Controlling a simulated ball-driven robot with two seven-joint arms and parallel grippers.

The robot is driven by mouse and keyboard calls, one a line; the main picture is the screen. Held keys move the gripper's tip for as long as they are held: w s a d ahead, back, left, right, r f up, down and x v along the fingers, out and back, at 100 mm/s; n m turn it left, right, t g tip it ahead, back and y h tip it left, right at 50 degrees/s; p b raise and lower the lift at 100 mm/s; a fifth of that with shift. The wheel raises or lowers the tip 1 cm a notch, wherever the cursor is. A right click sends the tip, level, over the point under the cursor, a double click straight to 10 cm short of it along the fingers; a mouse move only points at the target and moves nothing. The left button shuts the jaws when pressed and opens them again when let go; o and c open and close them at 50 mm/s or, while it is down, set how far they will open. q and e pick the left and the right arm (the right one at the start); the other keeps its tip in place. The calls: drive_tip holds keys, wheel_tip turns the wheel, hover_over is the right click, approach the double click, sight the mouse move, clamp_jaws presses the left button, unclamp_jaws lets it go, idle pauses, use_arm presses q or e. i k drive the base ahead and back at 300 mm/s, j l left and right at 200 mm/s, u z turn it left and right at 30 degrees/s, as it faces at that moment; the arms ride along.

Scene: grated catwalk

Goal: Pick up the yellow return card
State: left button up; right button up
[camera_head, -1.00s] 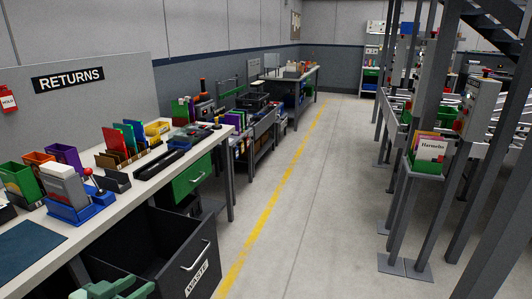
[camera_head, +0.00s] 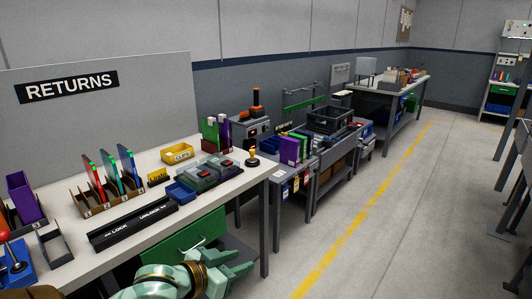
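I cannot pick out a yellow return card for certain. On the returns bench (camera_head: 75,262), a brown slotted rack (camera_head: 95,201) holds upright red, green and blue cards (camera_head: 127,166). A small yellow piece with dark marks (camera_head: 157,177) sits at the rack's right end; I cannot tell what it is. My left gripper (camera_head: 246,265), pale green, is at the bottom centre in front of the bench's green drawer (camera_head: 185,240). Its fingers are apart with nothing between them. My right gripper is out of view.
A black lock/unlock bar (camera_head: 133,222) lies along the bench front. A yellow bin (camera_head: 178,153), a blue tray (camera_head: 181,191) and a grey-green device (camera_head: 210,172) stand farther right. A cart (camera_head: 318,178) is beyond the bench. The floor (camera_head: 400,230) to the right is clear.

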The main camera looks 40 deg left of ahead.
sight(152, 177)
drive_tip(key=i+u, duration=0.25)
drive_tip(key=i, duration=0.25)
drive_tip(key=i+u, duration=0.25)
drive_tip(key=i, duration=0.25)
drive_tip(key=i+u, duration=0.25)
drive_tip(key=i, duration=0.25)
drive_tip(key=i+l+u, duration=0.25)
drive_tip(key=i, duration=0.2)
drive_tip(key=i+u, duration=0.6)
drive_tip(key=u, duration=0.2)
drive_tip(key=i+l+u, duration=0.1)
drive_tip(key=i+u, duration=0.3)
drive_tip(key=i+l+u, duration=0.2)
drive_tip(key=u, duration=0.2)
drive_tip(key=i+l+u, duration=0.45)
drive_tip(key=k+j, duration=0.05)
drive_tip(key=j, duration=0.05)
